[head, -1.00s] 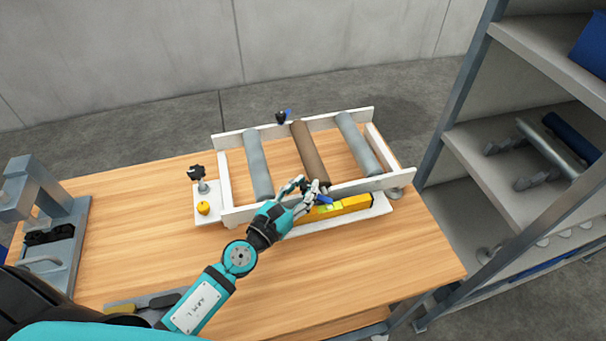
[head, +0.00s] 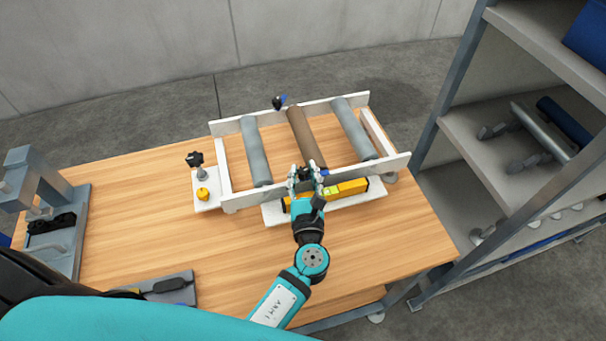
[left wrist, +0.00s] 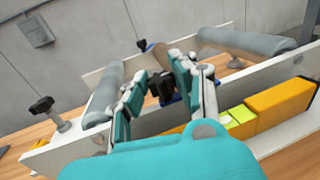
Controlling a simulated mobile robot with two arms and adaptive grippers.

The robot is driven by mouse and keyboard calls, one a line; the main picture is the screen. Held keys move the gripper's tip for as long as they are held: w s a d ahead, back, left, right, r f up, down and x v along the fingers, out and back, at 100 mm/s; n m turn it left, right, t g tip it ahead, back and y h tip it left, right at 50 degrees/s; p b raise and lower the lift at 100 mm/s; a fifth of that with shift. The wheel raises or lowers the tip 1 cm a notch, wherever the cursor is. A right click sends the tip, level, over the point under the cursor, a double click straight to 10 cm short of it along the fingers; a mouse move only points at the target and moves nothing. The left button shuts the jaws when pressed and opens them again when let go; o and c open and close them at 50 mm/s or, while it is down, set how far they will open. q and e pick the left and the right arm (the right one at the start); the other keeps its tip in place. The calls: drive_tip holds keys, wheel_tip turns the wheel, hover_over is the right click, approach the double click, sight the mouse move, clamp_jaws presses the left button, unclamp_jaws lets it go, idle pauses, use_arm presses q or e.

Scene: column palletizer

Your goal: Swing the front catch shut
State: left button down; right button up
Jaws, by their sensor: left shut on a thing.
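The front catch (head: 304,174) is a small black block with a blue part. It sits on the front rail at the end of the brown roller (head: 306,138). My left gripper (head: 307,177) is at the front rail, shut on the catch. In the left wrist view the catch's black block (left wrist: 161,86) shows between the fingers (left wrist: 158,88), with a bit of blue below it. The fingers hide much of the catch, so its exact angle cannot be told. My right gripper is not in view.
A similar rear catch (head: 279,102) is on the far rail. Grey rollers (head: 256,150) flank the brown one in the white frame (head: 385,172). A yellow level (head: 347,189) lies close to my gripper. A black-knobbed post (head: 196,160) stands left. Shelving is right.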

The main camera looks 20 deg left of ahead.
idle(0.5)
use_arm(q)
drive_tip(key=c, duration=1)
unclamp_jaws()
drive_tip(key=v, duration=1.2)
drive_tip(key=shift+d, duration=0.2)
